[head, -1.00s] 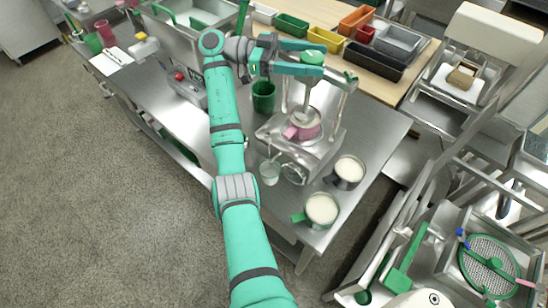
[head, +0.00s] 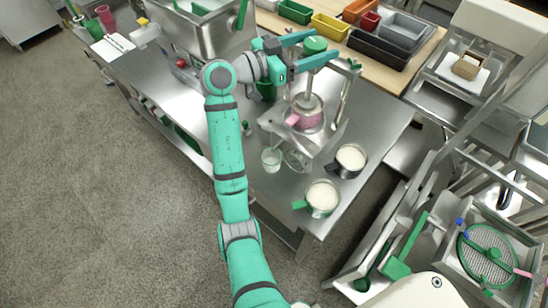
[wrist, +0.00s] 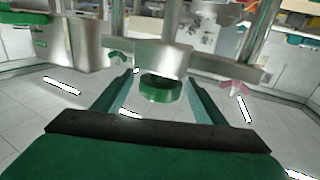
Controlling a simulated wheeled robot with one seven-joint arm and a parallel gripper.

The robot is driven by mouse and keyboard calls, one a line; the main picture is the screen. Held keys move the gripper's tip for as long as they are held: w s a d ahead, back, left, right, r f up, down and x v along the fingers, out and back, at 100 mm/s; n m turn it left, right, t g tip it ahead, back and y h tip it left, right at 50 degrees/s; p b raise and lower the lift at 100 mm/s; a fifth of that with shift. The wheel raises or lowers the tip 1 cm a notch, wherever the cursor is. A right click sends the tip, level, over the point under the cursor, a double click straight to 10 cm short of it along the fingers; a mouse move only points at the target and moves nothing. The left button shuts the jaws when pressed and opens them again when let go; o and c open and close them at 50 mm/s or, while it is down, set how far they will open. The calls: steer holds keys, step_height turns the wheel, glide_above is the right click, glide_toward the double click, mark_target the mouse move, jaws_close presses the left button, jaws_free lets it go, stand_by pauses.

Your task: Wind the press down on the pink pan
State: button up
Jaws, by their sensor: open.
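The press is a metal frame with a vertical screw and a round green knob (head: 314,45) on top. The pink pan (head: 306,112) sits under the screw, its pink handle pointing left. My gripper (head: 325,46) is open at the top of the press, one finger on either side of the knob. In the wrist view the knob (wrist: 160,90) shows between the two teal fingers (wrist: 160,98), with visible space at its sides. Whether the screw's lower end touches the pan is unclear.
Two pots of white contents (head: 322,197) (head: 350,160) and a clear cup (head: 271,159) stand near the press on the steel table (head: 392,128). Coloured bins (head: 330,27) lie behind it. A green-handled tool (head: 405,250) and round sieve (head: 487,255) are at lower right.

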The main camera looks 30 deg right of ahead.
steer(key=n+t, duration=0.1)
steer(key=t, duration=0.1)
steer(key=n+t+y, duration=0.1)
steer(key=n+t, duration=0.1)
steer(key=t, duration=0.1)
steer(key=shift+d+n, duration=0.1)
steer(key=shift+n, duration=0.2)
steer(key=shift+n+t+y, duration=0.3)
steer(key=shift+n+t, duration=0.3)
steer(key=shift+t, duration=0.5)
steer(key=shift+s+d+n+t+y, duration=0.1)
steer(key=shift+s+n+t+y, duration=0.05)
steer(key=shift+n+t+y, duration=2.35)
steer(key=shift+n+t, duration=0.1)
steer(key=shift+t, duration=0.6)
steer(key=shift+n+t+y, duration=1.3)
steer(key=shift+n+y, duration=0.4)
steer(key=shift+y, duration=0.6)
steer(key=a+v, duration=0.1)
steer(key=v, duration=1)
steer(key=s+a+f, duration=0.1)
steer(key=a+f, duration=0.5)
steer(key=f, duration=0.4)
steer(key=s+a+f+y, duration=0.1)
steer(key=s+a+f, duration=0.1)
steer(key=a+f, duration=0.5)
steer(key=shift+f+g+y, duration=0.3)
steer(key=shift+f+g, duration=0.1)
steer(key=shift+f, duration=1.5)
